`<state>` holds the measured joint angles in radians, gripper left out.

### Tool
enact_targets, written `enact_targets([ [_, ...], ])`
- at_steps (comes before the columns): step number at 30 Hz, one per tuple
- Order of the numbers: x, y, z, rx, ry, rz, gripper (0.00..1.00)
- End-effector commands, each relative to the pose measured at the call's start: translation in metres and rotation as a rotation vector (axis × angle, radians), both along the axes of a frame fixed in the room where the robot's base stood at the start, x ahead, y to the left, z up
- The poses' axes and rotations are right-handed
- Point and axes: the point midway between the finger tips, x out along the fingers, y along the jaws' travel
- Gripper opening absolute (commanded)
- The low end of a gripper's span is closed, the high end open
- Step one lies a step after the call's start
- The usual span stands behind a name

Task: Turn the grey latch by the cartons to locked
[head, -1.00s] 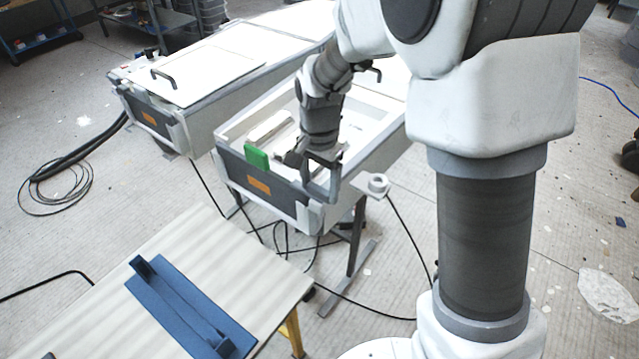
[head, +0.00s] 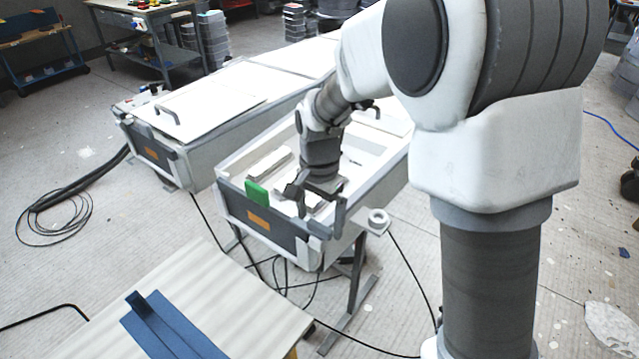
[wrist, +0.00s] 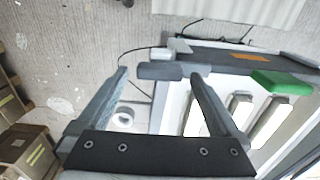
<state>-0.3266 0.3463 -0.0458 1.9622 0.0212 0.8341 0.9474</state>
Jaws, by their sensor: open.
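The grey latch (wrist: 160,71) is a short dark grey block at the edge of the mould box, lying crosswise in the wrist view. My gripper (wrist: 158,76) is open, with one fingertip on each side of the latch; whether either touches it I cannot tell. In the head view my gripper (head: 320,208) is over the box's near right corner, and I cannot make out the latch there. A green latch (head: 257,193) stands on the same front edge to the left; it also shows in the wrist view (wrist: 282,82). Cardboard cartons (wrist: 28,150) are at the wrist view's lower left.
The mould box (head: 230,205) has white bars inside and an orange label in front. A white ring (head: 378,218) sits on a bracket at its right corner. A table with a blue fixture (head: 165,335) is in front. Cables hang below the box.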

Motion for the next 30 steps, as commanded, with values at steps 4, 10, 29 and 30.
enact_targets([
  [4, 0.001, 0.000, 0.033, 0.001, -0.006, 0.000, 1.00],
  [10, 0.001, 0.000, 0.083, 0.002, -0.007, 0.000, 1.00],
  [29, 0.000, 0.000, 0.163, 0.000, -0.003, -0.001, 1.00],
  [30, 0.000, 0.000, 0.163, 0.000, -0.003, -0.001, 1.00],
])
